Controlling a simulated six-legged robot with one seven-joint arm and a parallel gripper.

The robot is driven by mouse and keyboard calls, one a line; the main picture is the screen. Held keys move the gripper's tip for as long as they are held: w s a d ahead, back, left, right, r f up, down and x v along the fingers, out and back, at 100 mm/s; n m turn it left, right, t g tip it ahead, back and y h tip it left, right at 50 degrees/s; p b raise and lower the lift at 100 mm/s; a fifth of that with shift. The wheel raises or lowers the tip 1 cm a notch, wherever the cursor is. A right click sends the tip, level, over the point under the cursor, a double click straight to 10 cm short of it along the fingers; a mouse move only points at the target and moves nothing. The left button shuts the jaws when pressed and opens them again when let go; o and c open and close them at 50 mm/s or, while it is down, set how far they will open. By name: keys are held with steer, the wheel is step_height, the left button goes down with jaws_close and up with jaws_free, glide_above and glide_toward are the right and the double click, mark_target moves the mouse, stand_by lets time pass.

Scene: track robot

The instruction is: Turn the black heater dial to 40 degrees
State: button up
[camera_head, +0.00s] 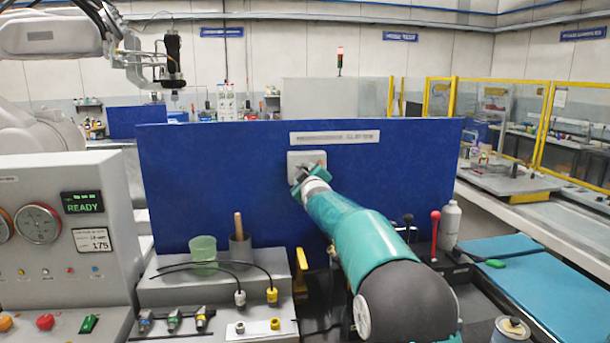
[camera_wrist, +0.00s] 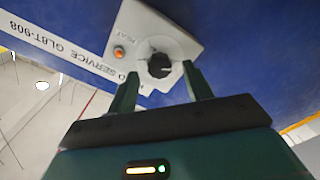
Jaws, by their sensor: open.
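The black heater dial (camera_wrist: 159,66) sits on a pale control plate (camera_wrist: 150,30) fixed to the blue panel. An orange light (camera_wrist: 119,51) is on the same plate near the word HEAT. My gripper (camera_wrist: 158,78) is open, with one green finger on each side of the dial's lower part in the wrist view. I cannot tell whether the fingers touch the dial. In the head view my gripper (camera_head: 307,177) is at the plate (camera_head: 304,160) and hides the dial. The dial's scale is too small to read.
The blue panel (camera_head: 220,190) stands upright behind the bench. A grey console (camera_head: 75,230) with a READY display is at the left. A green cup (camera_head: 203,250) and cables are below the panel. A red-knobbed lever (camera_head: 435,232) and white bottle (camera_head: 450,222) stand right of my arm.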

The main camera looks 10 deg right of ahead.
steer(key=shift+w, duration=0.9)
steer(key=c, duration=1)
